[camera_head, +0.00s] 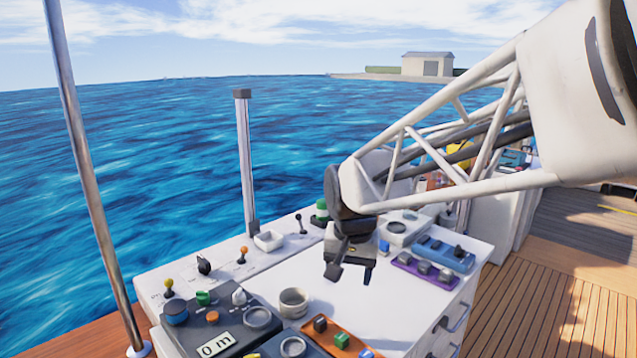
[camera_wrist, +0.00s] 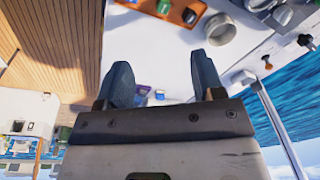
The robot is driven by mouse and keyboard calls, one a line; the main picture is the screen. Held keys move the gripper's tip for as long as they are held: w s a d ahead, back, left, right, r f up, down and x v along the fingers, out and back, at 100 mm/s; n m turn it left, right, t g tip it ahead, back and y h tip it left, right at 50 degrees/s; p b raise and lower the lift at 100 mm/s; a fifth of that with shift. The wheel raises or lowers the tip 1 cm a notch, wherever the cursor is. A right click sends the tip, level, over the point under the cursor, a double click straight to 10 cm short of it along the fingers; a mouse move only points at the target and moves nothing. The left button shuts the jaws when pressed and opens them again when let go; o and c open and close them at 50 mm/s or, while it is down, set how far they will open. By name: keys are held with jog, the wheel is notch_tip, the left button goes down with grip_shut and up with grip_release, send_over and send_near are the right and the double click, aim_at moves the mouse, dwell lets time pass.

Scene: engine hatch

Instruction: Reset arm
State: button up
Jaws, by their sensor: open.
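My gripper (camera_head: 350,273) hangs over the white console top (camera_head: 385,305) near its middle, in the head view. Its two fingers are apart and nothing is between them. In the wrist view my gripper (camera_wrist: 163,82) also shows open, with dark blue-grey fingers and the white console surface beyond them. The gripper appears to be above the console and apart from it. My arm reaches in from the upper right and hides part of the console's far end.
Nearby on the console are a grey round cup (camera_head: 293,302), an orange panel (camera_head: 340,340), a purple panel (camera_head: 425,270), a blue panel (camera_head: 443,253) and several small levers. A metal post (camera_head: 246,165) and pole (camera_head: 95,190) stand by the water. Wooden deck (camera_head: 540,310) lies open at right.

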jog(key=s+d, duration=0.4)
jog(key=s, duration=0.3)
jog(key=s+d+f+n, duration=0.1)
jog(key=s+d, duration=0.3)
jog(key=s, duration=0.3)
jog(key=s+d+f+n+t, duration=0.1)
jog(key=s+d, duration=0.3)
jog(key=s, duration=0.3)
jog(key=shift+s+d, duration=0.3)
jog(key=shift+s, duration=0.05)
dwell(1.7)
